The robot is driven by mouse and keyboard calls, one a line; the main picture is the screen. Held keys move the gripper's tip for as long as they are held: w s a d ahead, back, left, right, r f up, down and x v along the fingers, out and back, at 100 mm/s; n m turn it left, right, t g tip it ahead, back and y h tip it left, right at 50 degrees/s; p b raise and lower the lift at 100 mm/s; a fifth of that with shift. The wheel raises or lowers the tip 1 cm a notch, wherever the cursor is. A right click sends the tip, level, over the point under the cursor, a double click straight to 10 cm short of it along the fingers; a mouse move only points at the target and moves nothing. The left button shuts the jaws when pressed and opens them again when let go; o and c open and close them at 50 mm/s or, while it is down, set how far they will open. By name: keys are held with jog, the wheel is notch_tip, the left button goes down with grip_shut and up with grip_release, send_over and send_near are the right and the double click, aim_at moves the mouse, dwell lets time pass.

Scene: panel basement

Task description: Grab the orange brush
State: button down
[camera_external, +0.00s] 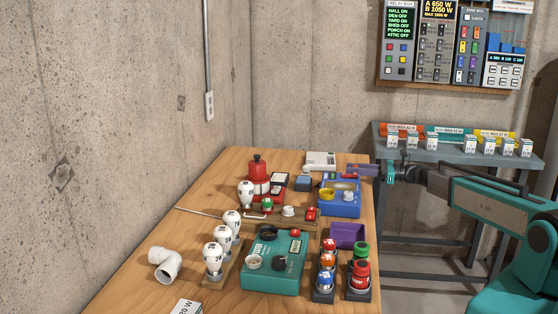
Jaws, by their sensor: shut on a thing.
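My gripper (368,172) is at the right edge of the wooden table, behind the blue box, with my arm reaching in from the right. Its jaws are shut on a small reddish thing (349,168) at their tip. This may be the orange brush, but it is too small and too covered by the jaws for me to make out bristles or a handle. I see no other clear orange brush on the table.
A grey bench (400,157) stands at the back right. The table's left side is mostly clear.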

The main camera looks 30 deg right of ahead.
aim_at(356, 165)
jog(key=shift+r, duration=0.1)
jog(key=shift+r+b, duration=0.7)
jog(key=shift+r, duration=4.25)
